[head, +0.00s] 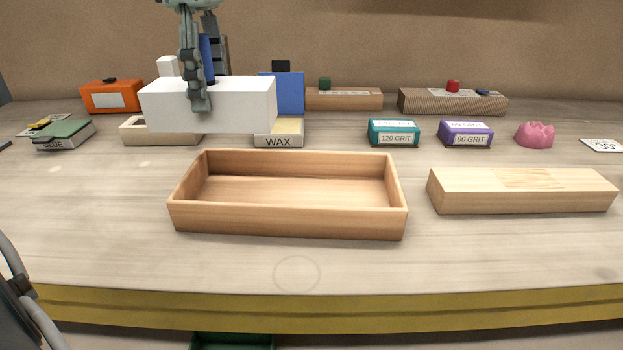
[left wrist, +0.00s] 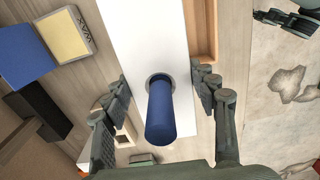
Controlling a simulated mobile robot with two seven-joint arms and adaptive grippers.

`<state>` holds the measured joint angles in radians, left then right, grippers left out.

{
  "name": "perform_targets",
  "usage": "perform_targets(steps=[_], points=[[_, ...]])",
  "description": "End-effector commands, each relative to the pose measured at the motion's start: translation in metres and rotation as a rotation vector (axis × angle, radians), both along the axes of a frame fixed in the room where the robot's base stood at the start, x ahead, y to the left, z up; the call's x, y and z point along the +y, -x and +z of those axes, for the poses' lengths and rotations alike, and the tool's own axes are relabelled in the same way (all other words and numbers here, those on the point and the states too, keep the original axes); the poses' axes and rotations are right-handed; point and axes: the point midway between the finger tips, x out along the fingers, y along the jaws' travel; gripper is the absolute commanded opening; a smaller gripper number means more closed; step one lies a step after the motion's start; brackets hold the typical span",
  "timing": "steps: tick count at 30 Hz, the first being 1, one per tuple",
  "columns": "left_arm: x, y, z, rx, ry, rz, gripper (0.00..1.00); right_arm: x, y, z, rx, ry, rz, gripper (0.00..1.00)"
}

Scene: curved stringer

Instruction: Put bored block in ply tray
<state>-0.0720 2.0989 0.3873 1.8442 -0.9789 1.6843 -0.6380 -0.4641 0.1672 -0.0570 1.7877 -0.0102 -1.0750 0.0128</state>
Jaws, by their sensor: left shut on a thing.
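The bored block is a long white block (head: 235,102) with a round hole. In the left wrist view (left wrist: 157,40) a blue cylinder (left wrist: 160,110) stands in that hole. My left gripper (head: 200,100) is shut on the block, with its fingers on the two long sides (left wrist: 165,92). The block is level and appears held above the bench, behind and left of the ply tray. The ply tray (head: 287,227) is an empty, open wooden tray at the middle front; one edge shows in the left wrist view (left wrist: 209,30).
A pale wooden block (head: 515,195) lies right of the tray. Behind are a cream box (head: 160,136), the WAX block (head: 279,138), teal (head: 393,132) and purple (head: 465,133) grit blocks and a pink lump (head: 535,135). The yellow bench edge (head: 300,308) is in front.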

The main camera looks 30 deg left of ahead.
Motion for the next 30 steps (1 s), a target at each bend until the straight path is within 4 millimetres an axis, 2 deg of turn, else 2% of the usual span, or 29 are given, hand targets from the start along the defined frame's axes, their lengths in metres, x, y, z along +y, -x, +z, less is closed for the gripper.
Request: perform_targets(steps=[5, 15, 18, 21, 26, 30], points=[[-0.015, -0.003, -0.008, 0.001, -0.003, -0.003, 0.17, 0.000, 0.001, -0.001, 0.002, -0.001, 0.000, 0.42], [-0.086, -0.016, -0.052, 0.005, -0.004, -0.005, 0.17, -0.001, 0.007, -0.015, 0.014, 0.002, 0.005, 0.42], [-0.102, -0.020, -0.062, 0.003, -0.003, -0.003, 0.17, -0.002, 0.010, -0.020, 0.018, 0.005, 0.008, 0.42], [-0.111, -0.022, -0.068, 0.000, -0.001, -0.002, 0.17, -0.003, 0.012, -0.023, 0.022, 0.007, 0.011, 0.42], [-0.115, -0.023, -0.074, 0.001, 0.000, 0.000, 0.17, -0.003, 0.012, -0.024, 0.019, 0.008, 0.013, 0.42], [-0.115, -0.022, -0.093, 0.003, 0.001, -0.001, 0.17, -0.004, 0.014, -0.027, 0.020, 0.011, 0.016, 0.42]])
